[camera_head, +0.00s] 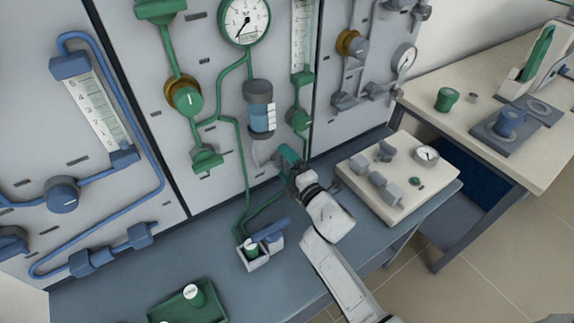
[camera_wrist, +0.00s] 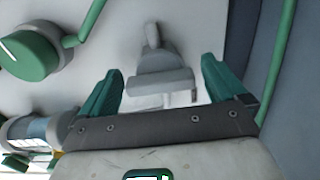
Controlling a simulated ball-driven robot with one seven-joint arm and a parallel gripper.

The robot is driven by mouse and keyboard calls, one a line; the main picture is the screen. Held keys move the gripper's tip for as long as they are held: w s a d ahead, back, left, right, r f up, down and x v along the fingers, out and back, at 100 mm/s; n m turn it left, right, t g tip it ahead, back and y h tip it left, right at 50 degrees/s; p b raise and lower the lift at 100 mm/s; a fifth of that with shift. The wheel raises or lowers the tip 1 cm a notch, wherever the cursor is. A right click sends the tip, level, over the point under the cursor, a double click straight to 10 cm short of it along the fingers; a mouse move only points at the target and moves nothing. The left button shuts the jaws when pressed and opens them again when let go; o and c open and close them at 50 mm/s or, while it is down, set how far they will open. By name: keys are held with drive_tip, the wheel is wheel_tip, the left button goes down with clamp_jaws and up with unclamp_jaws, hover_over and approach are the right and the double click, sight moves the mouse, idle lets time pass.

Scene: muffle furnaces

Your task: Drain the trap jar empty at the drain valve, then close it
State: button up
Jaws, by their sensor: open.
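The trap jar (camera_head: 261,113) hangs on the panel below the round gauge, a clear cylinder with a dark grey cap and blue liquid inside. It also shows at the lower left of the wrist view (camera_wrist: 28,131). A pale grey drain valve (camera_head: 261,151) sits under the jar, partly hidden by my gripper in the head view. My gripper (camera_head: 284,158) is just right of the valve. In the wrist view its green fingers (camera_wrist: 160,70) are open, one on each side of a grey valve handle (camera_wrist: 160,78). I cannot tell whether they touch it.
A small white holder (camera_head: 254,260) with a green-topped piece and a blue part stands on the bench below. A green tray (camera_head: 190,304) is at the front left, and a cream box with grey fittings (camera_head: 398,181) is to the right. A green knob (camera_wrist: 28,55) is close by.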

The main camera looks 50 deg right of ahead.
drive_tip(key=shift+c, duration=0.4)
drive_tip(key=c, duration=1)
drive_tip(key=shift+m, duration=0.4)
drive_tip(key=m+p, duration=0.1)
drive_tip(key=m, duration=0.2)
drive_tip(key=shift+m, duration=0.4)
drive_tip(key=m+p, duration=0.2)
drive_tip(key=m, duration=0.2)
drive_tip(key=m+p, duration=0.1)
drive_tip(key=m, duration=0.4)
drive_tip(key=shift+p, duration=0.3)
drive_tip(key=m, duration=0.4)
drive_tip(key=shift+f+p, duration=0.1)
drive_tip(key=shift+p, duration=0.3)
drive_tip(key=shift+m, duration=0.3)
